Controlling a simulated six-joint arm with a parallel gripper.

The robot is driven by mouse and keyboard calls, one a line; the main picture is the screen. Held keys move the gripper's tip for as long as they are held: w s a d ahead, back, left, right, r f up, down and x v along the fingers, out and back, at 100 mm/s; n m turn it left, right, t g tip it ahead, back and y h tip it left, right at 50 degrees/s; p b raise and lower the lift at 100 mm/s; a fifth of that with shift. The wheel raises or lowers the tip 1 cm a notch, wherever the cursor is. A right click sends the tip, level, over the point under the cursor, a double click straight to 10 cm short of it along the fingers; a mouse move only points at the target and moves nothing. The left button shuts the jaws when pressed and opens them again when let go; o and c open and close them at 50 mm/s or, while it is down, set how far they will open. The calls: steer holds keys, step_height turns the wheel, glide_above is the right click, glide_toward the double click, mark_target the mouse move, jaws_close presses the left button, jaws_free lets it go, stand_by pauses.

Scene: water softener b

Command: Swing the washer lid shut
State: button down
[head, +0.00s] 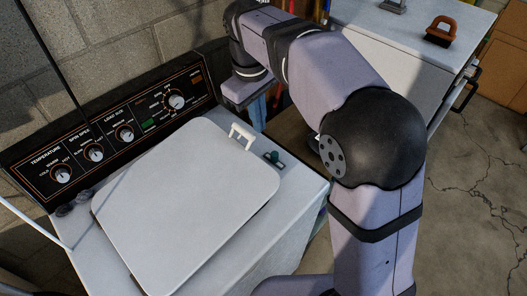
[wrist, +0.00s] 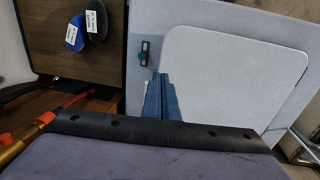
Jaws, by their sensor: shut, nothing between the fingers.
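The washer (head: 300,200) is a white top-loader with a black control panel. Its pale lid (head: 185,205) lies flat, or very nearly flat, over the top; any small gap beneath is hard to judge. A white handle (head: 242,133) stands at the lid's far right corner. The lid also shows in the wrist view (wrist: 235,70). My gripper's blue fingers (wrist: 160,80) are together and empty, beside the lid's edge near a small green-and-black part (wrist: 143,52). In the head view my gripper (head: 258,112) is off the washer's far right side, partly hidden.
The control panel (head: 120,130) and a block wall border the washer. A white cabinet (head: 390,50) with a brown-handled item (head: 441,30) stands at the back right. The wrist view shows blue (wrist: 75,32) and black (wrist: 96,22) labelled objects on a brown surface. Cracked floor is open at right.

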mark_target(264, 162)
steer(key=f+p, duration=0.1)
steer(key=f, duration=0.3)
steer(key=f+p, duration=0.1)
steer(key=f, duration=0.4)
steer(key=w+d+f+p, duration=0.1)
steer(key=f+p, duration=0.1)
steer(key=f, duration=0.3)
steer(key=shift+d, duration=0.1)
